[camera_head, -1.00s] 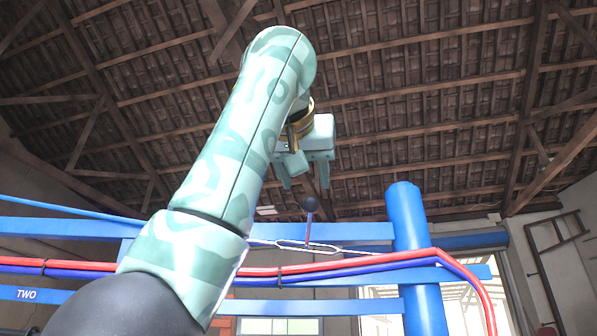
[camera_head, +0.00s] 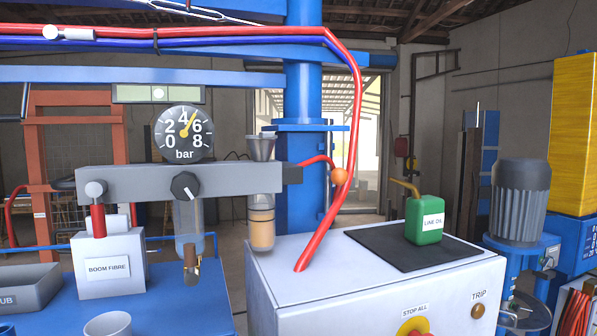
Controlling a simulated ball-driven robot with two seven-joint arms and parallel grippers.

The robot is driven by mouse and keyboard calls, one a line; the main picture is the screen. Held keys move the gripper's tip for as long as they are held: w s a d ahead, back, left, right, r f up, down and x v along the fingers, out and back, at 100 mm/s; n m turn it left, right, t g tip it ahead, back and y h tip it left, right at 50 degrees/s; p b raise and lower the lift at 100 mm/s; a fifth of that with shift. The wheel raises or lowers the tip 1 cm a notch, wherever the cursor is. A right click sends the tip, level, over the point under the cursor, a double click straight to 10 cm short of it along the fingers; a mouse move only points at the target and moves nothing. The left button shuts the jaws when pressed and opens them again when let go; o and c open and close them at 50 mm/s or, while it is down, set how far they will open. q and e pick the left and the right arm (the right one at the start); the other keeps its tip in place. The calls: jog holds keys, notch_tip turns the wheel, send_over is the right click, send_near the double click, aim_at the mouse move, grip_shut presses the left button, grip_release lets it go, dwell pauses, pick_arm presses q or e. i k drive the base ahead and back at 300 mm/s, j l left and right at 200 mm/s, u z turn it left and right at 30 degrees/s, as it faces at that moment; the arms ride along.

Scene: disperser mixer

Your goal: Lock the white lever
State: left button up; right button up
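A short white rod with a round white knob (camera_head: 50,32) shows at the upper left, in front of the red hose; it looks like a small lever, lying nearly level. I cannot tell whether it is locked. A pale grey round knob (camera_head: 95,188) sits on the left end of the grey bar (camera_head: 140,181), above a short red stem. I cannot be sure which of these is the white lever. Neither of my grippers is in view.
A pressure gauge (camera_head: 184,133) and black dial (camera_head: 185,186) are on the grey bar. A red hose (camera_head: 354,100) drops to the white cabinet (camera_head: 375,290), which bears a green oil can (camera_head: 424,220). A BOOM FIBRE box (camera_head: 109,266) stands on the blue table (camera_head: 190,305).

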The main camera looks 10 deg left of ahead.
aim_at(51, 32)
jog(key=k, duration=1.5)
